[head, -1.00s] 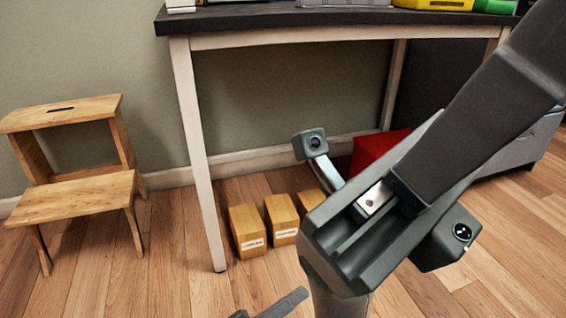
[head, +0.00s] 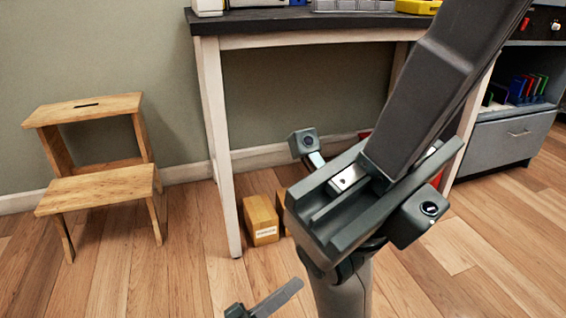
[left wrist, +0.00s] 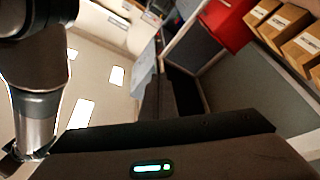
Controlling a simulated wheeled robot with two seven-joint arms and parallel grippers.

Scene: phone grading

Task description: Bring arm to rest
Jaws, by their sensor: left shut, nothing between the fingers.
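My left gripper (head: 468,45) stands large and close in the head view. Its grey body with a slotted rail is at the middle right, and its dark fingers point up and right toward the top edge. The fingers are together with nothing between them. It is held in the air and touches nothing that I can see.
A dark-topped table (head: 300,20) stands behind, with cardboard boxes (head: 262,220) on the floor under it. A wooden step stool (head: 100,185) is at left. A grey cabinet (head: 512,140) is at right. A red bin is partly hidden in the head view and shows in the left wrist view (left wrist: 222,25).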

